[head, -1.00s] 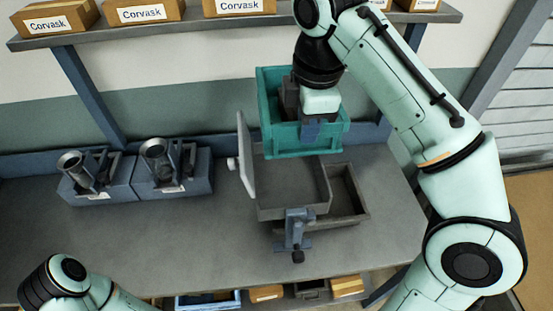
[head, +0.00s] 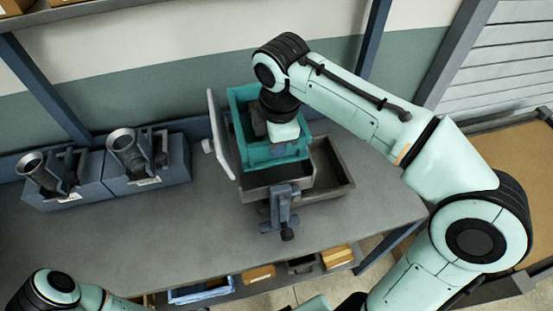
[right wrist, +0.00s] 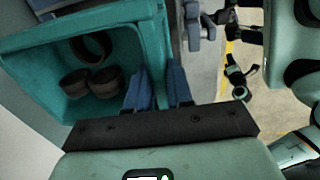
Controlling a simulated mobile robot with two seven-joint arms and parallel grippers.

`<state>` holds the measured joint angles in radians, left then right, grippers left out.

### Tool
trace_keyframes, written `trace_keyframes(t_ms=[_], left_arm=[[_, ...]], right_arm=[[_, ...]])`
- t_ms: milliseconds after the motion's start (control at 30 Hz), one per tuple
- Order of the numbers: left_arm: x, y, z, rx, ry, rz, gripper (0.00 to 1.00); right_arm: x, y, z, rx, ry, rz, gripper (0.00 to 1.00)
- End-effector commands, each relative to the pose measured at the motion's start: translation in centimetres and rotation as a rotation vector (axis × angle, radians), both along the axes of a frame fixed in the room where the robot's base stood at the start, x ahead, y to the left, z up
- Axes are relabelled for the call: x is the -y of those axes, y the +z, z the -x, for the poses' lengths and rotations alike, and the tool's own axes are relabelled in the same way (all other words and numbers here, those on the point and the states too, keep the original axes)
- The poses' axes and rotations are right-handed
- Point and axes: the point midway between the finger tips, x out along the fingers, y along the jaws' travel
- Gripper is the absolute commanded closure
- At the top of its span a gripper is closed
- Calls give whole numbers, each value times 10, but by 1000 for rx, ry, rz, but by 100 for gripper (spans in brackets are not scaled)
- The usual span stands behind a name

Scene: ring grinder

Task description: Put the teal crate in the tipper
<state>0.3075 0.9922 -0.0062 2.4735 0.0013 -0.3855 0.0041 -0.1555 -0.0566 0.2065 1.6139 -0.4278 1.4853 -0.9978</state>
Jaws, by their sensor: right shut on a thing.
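The teal crate (head: 262,154) hangs over or within the grey tray of the tipper (head: 262,186); I cannot tell whether it rests on the tray floor. My right gripper (head: 280,150) is shut on the crate's near wall. In the right wrist view the two blue fingers (right wrist: 160,80) straddle the wall of the crate (right wrist: 35,50), and several dark rings (right wrist: 88,80) lie inside it. The tipper's pale side plate (head: 221,135) stands upright left of the crate. A blue-grey clamp-like part (head: 282,205) is on its front. My left gripper is out of view; only its arm shows at the lower left.
A dark grey bin (head: 335,170) sits on the bench directly right of and behind the tipper. Two grey-blue machines with round funnels (head: 125,145) stand at the left. The bench (head: 180,230) is clear in front. A lower shelf holds a blue tray (head: 200,290) and boxes (head: 337,257).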

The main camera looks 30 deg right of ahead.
Motion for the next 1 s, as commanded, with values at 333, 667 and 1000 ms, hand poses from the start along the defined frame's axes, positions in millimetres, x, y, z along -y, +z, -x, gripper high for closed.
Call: trace_keyframes(t_ms=[333, 667, 1000], left_arm=[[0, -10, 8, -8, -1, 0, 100], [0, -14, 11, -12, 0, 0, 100], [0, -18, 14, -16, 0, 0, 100]], right_arm=[[0, -34, -1, 5, 1, 1, 100], [0, -53, -2, 10, 1, 1, 100], [0, -59, -2, 7, 1, 0, 100]])
